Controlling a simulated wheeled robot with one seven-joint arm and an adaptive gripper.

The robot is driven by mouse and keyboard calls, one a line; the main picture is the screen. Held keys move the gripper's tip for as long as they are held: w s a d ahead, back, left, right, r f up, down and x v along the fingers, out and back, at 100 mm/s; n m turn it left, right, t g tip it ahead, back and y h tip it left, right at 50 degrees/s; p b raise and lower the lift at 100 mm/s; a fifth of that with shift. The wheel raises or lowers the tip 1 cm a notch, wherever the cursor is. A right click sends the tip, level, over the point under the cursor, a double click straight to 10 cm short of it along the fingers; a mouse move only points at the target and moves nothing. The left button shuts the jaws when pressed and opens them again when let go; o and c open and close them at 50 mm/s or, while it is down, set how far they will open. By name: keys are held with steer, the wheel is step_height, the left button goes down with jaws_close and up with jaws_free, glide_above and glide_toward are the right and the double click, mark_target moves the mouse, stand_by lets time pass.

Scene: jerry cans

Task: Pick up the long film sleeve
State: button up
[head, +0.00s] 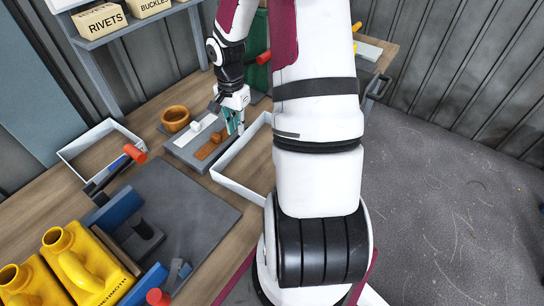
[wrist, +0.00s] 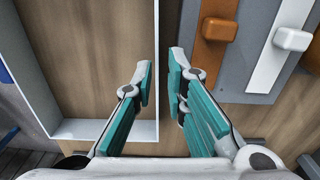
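I cannot single out a long film sleeve in either view. My gripper (head: 235,124) hangs over the bench in the head view, by the grey board (head: 184,147) and a white-rimmed open tray (head: 228,184). In the wrist view my gripper (wrist: 160,82) has its teal-padded fingers apart, with nothing seen between them. The tray's rim (wrist: 168,30) runs below the gap. A brown bar with a raised block (wrist: 215,40) and a white bar with a raised block (wrist: 285,45) lie on the grey board, right of the fingers.
A brown bowl (head: 175,118) stands behind the board. Another white-rimmed tray (head: 75,155) is at the left. A dark mat (head: 205,210) bears blue and black tools. Yellow jerry cans (head: 85,262) stand front left. A shelf with labelled boxes (head: 100,22) is at the back.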

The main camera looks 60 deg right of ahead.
mark_target(240, 138)
steer(key=shift+s+d+f, duration=0.15)
steer(key=shift+f, duration=2.5)
steer(key=shift+c, duration=0.5)
jaws_close()
steer(key=shift+r, duration=0.1)
